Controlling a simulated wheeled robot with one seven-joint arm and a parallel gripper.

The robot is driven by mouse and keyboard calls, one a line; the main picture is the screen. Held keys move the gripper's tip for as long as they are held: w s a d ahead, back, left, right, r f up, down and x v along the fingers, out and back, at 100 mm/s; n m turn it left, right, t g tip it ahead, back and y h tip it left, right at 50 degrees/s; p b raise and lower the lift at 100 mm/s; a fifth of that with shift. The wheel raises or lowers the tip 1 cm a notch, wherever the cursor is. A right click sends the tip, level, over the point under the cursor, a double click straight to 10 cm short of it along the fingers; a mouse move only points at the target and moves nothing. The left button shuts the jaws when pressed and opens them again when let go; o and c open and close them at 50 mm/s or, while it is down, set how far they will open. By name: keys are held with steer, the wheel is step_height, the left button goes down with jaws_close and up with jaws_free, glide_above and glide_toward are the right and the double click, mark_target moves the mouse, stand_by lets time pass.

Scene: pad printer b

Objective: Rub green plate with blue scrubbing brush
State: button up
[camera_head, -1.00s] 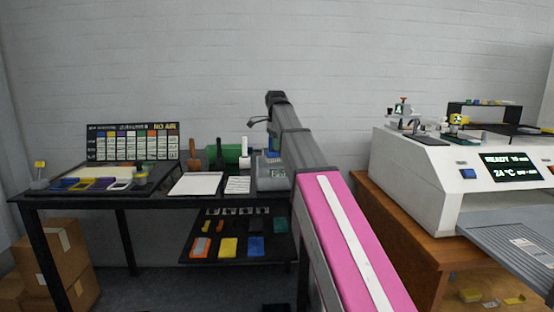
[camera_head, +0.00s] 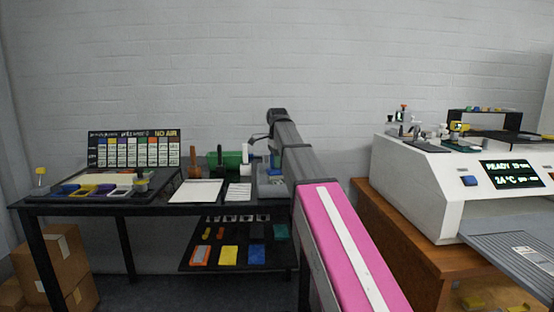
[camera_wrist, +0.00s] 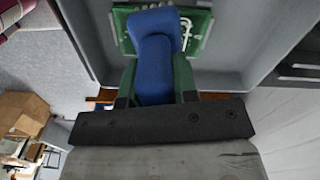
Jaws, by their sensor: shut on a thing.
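The blue scrubbing brush (camera_wrist: 154,68) is between the fingers of my gripper (camera_wrist: 156,80) in the wrist view; the gripper is shut on it. The green plate (camera_wrist: 201,30) lies in a grey tray beyond the fingers, with white marks and small pale parts on it. The brush's far end overlaps the plate in this view and hides its middle; I cannot tell whether they touch. In the head view my arm reaches to the grey tray (camera_head: 270,190) at the right end of the black table, and hides most of the gripper, brush and plate.
The black table (camera_head: 120,204) holds a white sheet (camera_head: 196,192), ink trays, wooden-handled tools and a green box (camera_head: 231,159). A lower shelf bears coloured blocks. A white printer (camera_head: 430,188) stands on a wooden bench at right. Cardboard boxes (camera_head: 48,260) sit at the left.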

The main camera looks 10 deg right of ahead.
steer(key=shift+f, duration=0.8)
stand_by(0.7)
steer(key=shift+w, duration=0.15)
steer(key=shift+w+a+r, duration=0.15)
steer(key=shift+w+a, duration=0.05)
steer(key=shift+w, duration=0.65)
steer(key=shift+s+d, duration=0.2)
steer(key=shift+s, duration=0.9)
steer(key=shift+s+d, duration=0.2)
steer(key=shift+s, duration=0.85)
steer(key=shift+w, duration=0.1)
